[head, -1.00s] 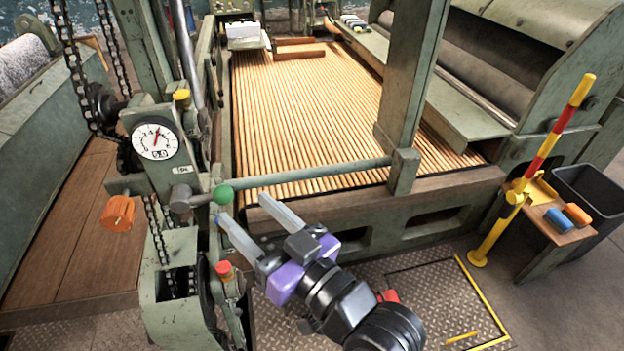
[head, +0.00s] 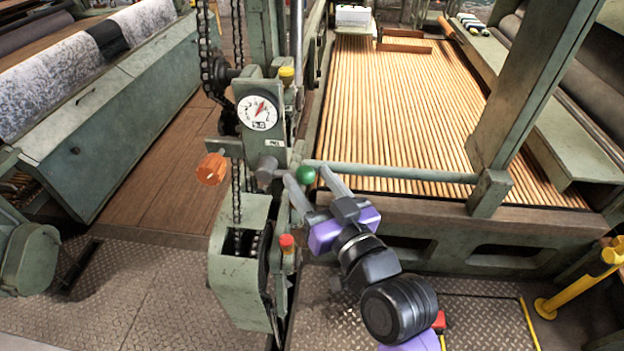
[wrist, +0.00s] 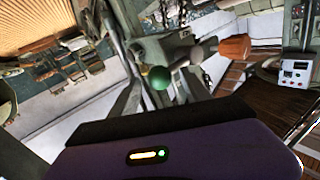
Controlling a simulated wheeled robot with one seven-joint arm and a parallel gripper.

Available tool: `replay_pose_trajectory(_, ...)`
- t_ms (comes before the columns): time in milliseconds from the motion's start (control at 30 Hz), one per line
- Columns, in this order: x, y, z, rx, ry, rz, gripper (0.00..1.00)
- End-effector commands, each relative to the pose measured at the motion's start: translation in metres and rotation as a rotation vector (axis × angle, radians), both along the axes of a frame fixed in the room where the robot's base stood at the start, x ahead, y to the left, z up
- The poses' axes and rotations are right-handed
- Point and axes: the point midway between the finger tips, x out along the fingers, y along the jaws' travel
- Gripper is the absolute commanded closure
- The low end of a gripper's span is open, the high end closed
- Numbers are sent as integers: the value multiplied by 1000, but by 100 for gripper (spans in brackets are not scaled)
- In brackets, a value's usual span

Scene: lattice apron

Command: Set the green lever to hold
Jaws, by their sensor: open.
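The green ball knob of the lever (head: 305,175) is beside the grey hub on the machine's control column, below a round dial (head: 258,112). My gripper (head: 308,174) is open, and its two grey fingers point up toward the knob, one on each side of it in the head view. In the wrist view the green knob (wrist: 159,78) shows ahead of the purple gripper body, seemingly between the fingers. I cannot tell whether either finger touches it. The lever's arm is mostly hidden, and no hold mark is readable.
An orange knob (head: 212,169) is left of the column, and a red-topped handle (head: 287,243) is below. A grey-green rail (head: 400,173) crosses in front of the slatted bed (head: 400,100). A yellow post (head: 580,290) stands at right. Plate floor (head: 130,300) is clear at lower left.

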Motion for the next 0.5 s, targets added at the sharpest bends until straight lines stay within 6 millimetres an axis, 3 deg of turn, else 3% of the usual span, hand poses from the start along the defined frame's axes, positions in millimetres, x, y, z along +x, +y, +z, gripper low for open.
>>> replay_pose_trajectory(167, 0, 0, 0, 0, 0, 0, 45)
replay_pose_trajectory(433, 0, -1, 0, 0, 0, -1, 96)
replay_pose_trajectory(500, 0, -1, 0, 0, 0, -2, 100)
